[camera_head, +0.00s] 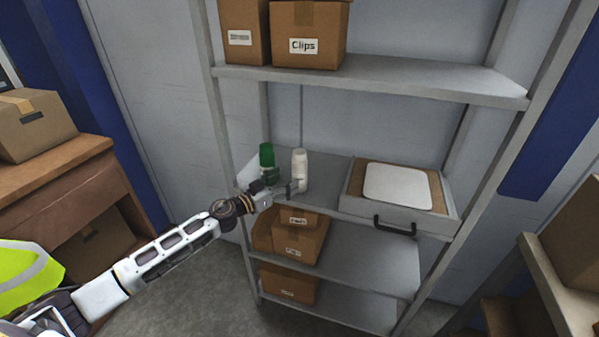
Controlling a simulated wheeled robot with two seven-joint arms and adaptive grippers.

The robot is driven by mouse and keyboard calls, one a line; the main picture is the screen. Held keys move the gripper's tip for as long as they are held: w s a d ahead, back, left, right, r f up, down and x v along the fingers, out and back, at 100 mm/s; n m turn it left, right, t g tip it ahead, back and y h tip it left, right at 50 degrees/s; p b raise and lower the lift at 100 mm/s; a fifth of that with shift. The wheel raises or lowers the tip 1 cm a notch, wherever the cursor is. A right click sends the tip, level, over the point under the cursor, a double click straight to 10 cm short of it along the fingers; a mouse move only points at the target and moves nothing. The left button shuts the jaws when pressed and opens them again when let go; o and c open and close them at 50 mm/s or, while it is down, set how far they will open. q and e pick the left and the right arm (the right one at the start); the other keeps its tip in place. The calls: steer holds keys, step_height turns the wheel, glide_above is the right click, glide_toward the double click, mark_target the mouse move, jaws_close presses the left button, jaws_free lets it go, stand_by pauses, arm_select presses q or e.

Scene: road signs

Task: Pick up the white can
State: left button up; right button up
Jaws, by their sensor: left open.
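The white can (299,167) stands upright on the middle shelf (325,170) of a grey rack, near its left end. A green can (267,157) stands just left of it. My left gripper (291,189) reaches in from the lower left at the shelf's front edge. Its fingers are open and lie close to the lower part of the white can. The gripper covers the base of the green can. I cannot tell whether the fingers touch the white can. My right gripper is not in view.
A case with a white lid (397,187) and black handle sits on the same shelf to the right. Cardboard boxes stand on the upper shelf (308,35) and lower shelves (298,241). A brown cabinet (60,180) with a box is at the left.

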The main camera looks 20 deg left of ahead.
mark_target(294, 173)
arm_select(q)
steer(key=shift+x, duration=1.1)
steer(key=shift+w, duration=0.15)
steer(key=shift+w+d+r+p, duration=0.2)
steer(key=shift+w+d+p, duration=0.15)
steer(key=shift+w, duration=0.25)
steer(key=shift+w+d+r+p, duration=0.2)
steer(key=shift+w+d, duration=0.15)
steer(key=shift+w, duration=0.25)
steer(key=shift+x, duration=1.1)
steer(key=shift+f, duration=0.1)
steer(key=c, duration=1.4)
